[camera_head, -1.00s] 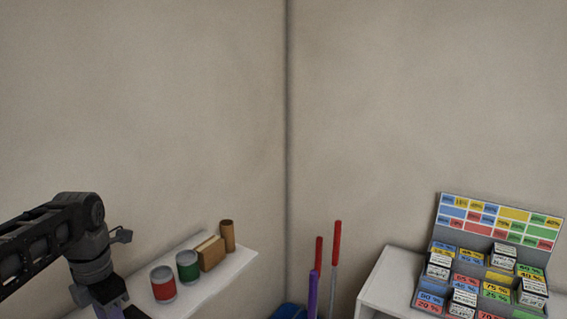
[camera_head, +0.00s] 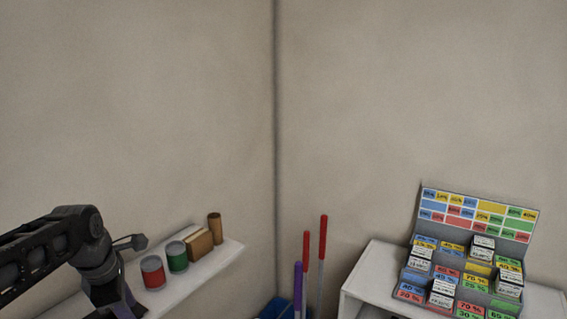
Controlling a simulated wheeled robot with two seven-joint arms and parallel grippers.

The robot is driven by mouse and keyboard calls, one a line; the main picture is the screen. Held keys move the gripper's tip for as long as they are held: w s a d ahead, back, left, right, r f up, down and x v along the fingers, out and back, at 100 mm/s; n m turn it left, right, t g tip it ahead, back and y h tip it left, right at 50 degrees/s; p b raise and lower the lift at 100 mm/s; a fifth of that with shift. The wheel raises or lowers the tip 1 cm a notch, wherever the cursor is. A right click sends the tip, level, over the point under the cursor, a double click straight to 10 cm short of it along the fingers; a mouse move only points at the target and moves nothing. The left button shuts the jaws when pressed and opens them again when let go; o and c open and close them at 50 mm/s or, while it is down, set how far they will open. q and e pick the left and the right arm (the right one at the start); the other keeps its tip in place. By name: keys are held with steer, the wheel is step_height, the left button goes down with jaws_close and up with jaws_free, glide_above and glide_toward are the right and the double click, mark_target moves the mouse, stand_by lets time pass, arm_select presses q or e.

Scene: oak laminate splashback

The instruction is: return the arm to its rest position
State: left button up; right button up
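My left arm comes in from the left edge, above the left end of a white shelf (camera_head: 213,267). Its wrist bends down, and the fingers are cut off by the bottom edge, so my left gripper is out of sight. My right arm and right gripper do not show. On the shelf stand a red can (camera_head: 153,273), a green can (camera_head: 177,257), a brown box (camera_head: 200,242) and a brown cylinder (camera_head: 215,228). The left arm's wrist is just left of the red can; I cannot tell whether they are apart.
A white cabinet (camera_head: 375,270) at the right bears a display rack (camera_head: 427,207) of coloured cards with percentages. Red-topped poles (camera_head: 323,237) and a purple pole (camera_head: 298,290) stand by a blue container (camera_head: 272,308) in the corner. The upper walls are bare.

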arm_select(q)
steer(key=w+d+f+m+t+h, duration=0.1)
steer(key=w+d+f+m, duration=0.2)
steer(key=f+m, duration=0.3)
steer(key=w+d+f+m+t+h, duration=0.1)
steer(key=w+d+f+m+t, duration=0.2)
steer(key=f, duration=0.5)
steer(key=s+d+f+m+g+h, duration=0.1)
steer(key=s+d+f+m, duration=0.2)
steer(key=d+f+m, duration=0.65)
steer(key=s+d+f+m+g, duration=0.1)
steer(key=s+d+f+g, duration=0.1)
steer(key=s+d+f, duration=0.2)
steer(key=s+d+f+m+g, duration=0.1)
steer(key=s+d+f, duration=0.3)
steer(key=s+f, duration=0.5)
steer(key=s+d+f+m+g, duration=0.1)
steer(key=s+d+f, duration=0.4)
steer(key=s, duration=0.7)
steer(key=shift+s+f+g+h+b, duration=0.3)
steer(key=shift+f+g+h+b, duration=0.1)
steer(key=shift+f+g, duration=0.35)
